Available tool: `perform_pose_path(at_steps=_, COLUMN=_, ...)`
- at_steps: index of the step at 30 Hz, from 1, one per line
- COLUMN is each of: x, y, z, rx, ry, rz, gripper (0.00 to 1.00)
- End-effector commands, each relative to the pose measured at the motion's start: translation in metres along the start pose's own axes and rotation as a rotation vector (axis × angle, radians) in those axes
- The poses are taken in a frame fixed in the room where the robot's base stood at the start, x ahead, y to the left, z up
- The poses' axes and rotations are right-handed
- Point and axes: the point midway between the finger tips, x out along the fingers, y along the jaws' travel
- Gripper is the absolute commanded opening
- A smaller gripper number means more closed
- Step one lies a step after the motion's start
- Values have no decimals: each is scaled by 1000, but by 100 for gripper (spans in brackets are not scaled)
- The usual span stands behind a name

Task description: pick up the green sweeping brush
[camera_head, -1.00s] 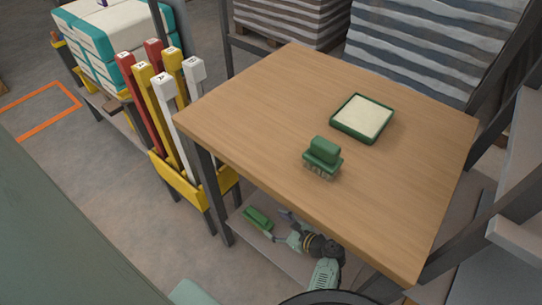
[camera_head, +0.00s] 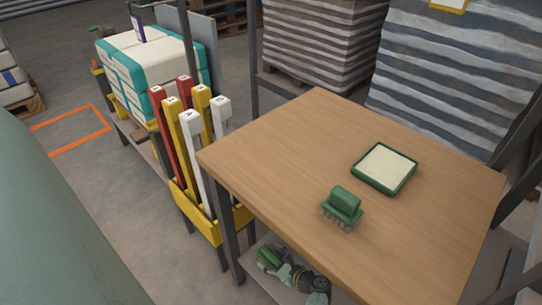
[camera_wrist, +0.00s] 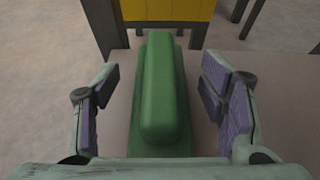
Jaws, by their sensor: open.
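A green brush-like block (camera_head: 268,257) with a raised grip lies on the lower shelf under the wooden table. In the wrist view this green block (camera_wrist: 162,90) fills the middle, lying between my open fingers with a gap on each side; its underside is hidden. My gripper (camera_head: 281,268) is close to it in the head view, and its purple finger pads (camera_wrist: 160,88) are apart in the wrist view. Another green brush (camera_head: 342,205) with a block grip and bristles underneath stands on the tabletop.
The wooden table (camera_head: 300,160) stands over the shelf, its legs and edge close to my arm. A green-rimmed tray (camera_head: 385,168) lies on top. A yellow holder (camera_head: 213,220) with coloured bars stands left of the table. Wrapped pallets (camera_head: 440,70) stand behind.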

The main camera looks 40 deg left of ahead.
Motion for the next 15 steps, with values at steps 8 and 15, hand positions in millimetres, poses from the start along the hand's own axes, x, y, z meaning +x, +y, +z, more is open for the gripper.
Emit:
perform_pose_path(at_steps=8, x=2, y=0, z=0, rx=0, ry=0, rz=-1, gripper=63)
perform_pose_path(at_steps=15, x=2, y=0, z=0, rx=0, ry=0, rz=-1, gripper=47)
